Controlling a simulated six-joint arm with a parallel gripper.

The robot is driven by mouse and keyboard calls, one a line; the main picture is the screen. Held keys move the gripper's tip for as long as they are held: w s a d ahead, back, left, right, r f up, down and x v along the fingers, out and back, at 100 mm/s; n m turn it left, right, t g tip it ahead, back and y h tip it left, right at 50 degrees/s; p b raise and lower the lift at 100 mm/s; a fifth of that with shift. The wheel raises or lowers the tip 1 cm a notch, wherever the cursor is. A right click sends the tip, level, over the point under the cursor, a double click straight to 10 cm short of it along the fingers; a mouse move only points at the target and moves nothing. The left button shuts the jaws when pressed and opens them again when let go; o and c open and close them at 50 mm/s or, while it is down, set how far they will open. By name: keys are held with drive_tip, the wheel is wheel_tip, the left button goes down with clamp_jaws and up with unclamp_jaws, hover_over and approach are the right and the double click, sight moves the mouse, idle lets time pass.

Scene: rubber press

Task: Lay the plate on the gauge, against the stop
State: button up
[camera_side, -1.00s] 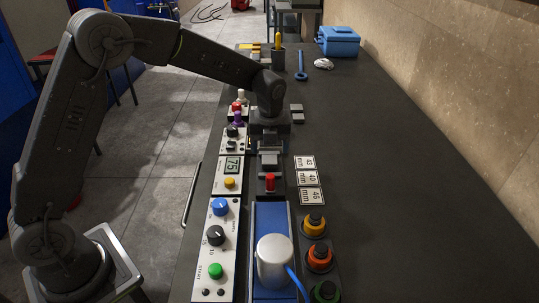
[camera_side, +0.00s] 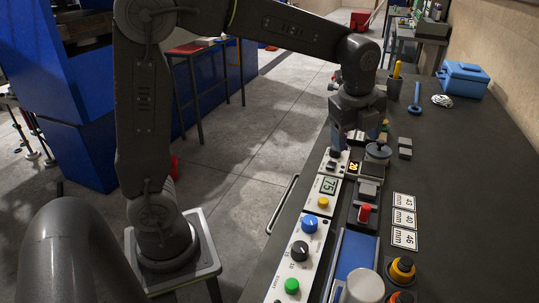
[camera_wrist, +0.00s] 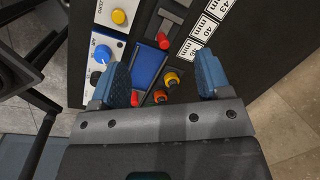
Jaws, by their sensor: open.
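My gripper (camera_side: 358,127) hangs over the far part of the control strip in the side view. In the wrist view my gripper (camera_wrist: 162,72) shows two blue fingers wide apart with nothing between them. A grey block (camera_side: 369,190), perhaps the gauge or the plate on it, sits behind a red lever (camera_side: 364,213). The lever (camera_wrist: 163,40) also shows in the wrist view. I cannot tell plate, gauge and stop apart for sure. Two small grey blocks (camera_side: 405,147) lie on the bench, right of my gripper.
A round grey-topped pot (camera_side: 376,158) stands just below my gripper. Marked cards (camera_side: 404,220) lie to the right. The panel with the 75 display (camera_side: 328,186) lies left. A blue bed (camera_side: 355,254) and silver cylinder (camera_side: 363,287) are nearer.

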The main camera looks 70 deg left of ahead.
drive_tip(key=s+n+t, duration=0.3)
drive_tip(key=s+n, duration=1.6)
drive_tip(key=s, duration=0.1)
drive_tip(key=shift+s+n+h, duration=0.2)
drive_tip(key=shift+n+h, duration=0.1)
drive_tip(key=shift+h, duration=0.1)
